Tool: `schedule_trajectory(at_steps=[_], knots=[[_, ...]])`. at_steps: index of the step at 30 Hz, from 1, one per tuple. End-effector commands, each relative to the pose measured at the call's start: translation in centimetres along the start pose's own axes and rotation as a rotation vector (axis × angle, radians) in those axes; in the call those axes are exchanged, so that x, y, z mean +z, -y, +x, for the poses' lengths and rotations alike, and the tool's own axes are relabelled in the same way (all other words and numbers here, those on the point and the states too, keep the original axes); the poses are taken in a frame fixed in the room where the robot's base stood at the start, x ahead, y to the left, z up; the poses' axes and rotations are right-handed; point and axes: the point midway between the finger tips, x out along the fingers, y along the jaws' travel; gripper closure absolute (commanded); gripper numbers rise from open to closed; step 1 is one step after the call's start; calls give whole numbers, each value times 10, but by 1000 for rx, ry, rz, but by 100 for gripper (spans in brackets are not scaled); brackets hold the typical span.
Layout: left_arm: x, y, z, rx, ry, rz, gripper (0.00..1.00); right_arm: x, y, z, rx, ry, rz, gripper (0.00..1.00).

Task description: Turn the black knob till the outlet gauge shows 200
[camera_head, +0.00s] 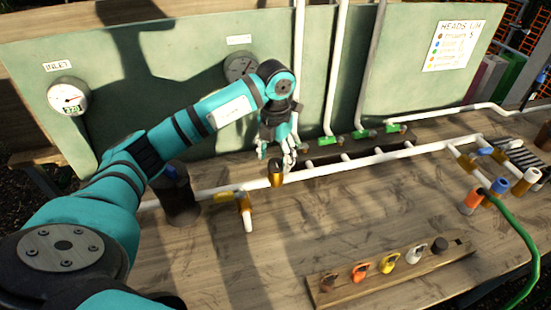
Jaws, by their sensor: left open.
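The black knob (275,163) appears to be the dark cap on the brass-coloured body (277,178) on the white pipe. My left gripper (276,158) is open and points down at this knob. The fingers are close to it; I cannot tell whether they touch it. The outlet gauge (238,66) is on the green panel, in shadow and partly hidden by my left arm. Its reading cannot be made out. My right gripper is not in view.
The inlet gauge (68,97) is at the left of the green panel (190,50). A dark cylinder (180,205) stands left of the brass body. Green-handled valves (361,134) line the back pipe. A wooden rack (395,275) with coloured tags lies in front. The middle tabletop is clear.

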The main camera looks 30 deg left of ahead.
Motion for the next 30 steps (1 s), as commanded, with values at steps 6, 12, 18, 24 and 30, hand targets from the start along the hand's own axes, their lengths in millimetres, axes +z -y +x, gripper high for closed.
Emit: schedule_trajectory(at_steps=[6,12,18,24,30], knots=[[0,0,15,0,-1,1,37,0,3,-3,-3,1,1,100],[0,0,16,0,0,1,37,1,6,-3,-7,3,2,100],[0,0,16,0,0,1,56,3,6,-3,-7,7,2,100],[0,0,16,0,0,1,82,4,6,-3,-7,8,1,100],[0,0,16,0,0,-2,93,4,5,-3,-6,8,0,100]])
